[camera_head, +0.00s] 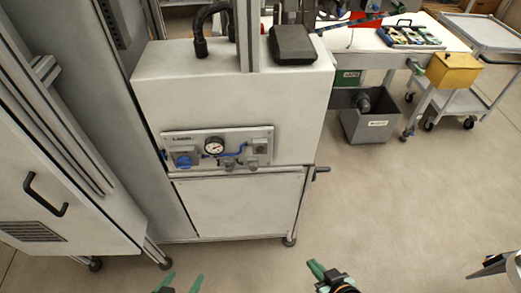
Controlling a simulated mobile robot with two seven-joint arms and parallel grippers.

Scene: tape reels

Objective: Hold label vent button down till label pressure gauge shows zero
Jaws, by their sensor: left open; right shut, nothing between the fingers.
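A grey panel (222,131) marked "LABEL" is fixed to the front of the white machine cabinet. The round white-faced pressure gauge (214,146) sits near its middle; its reading is too small to tell. A blue knob (183,161) is at the panel's lower left. Small grey and dark fittings (259,147) are at its right; I cannot tell which part is the vent button. My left gripper (181,282) is open at the bottom edge, below and apart from the panel. My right gripper (316,269) is shut and empty, low and right of the panel.
The white cabinet (235,90) stands on a metal frame, with a dark handle (321,170) at its right side. A grey cabinet (60,190) is at left. A grey bin (367,125), yellow box (453,70) and trolley (490,32) are behind right.

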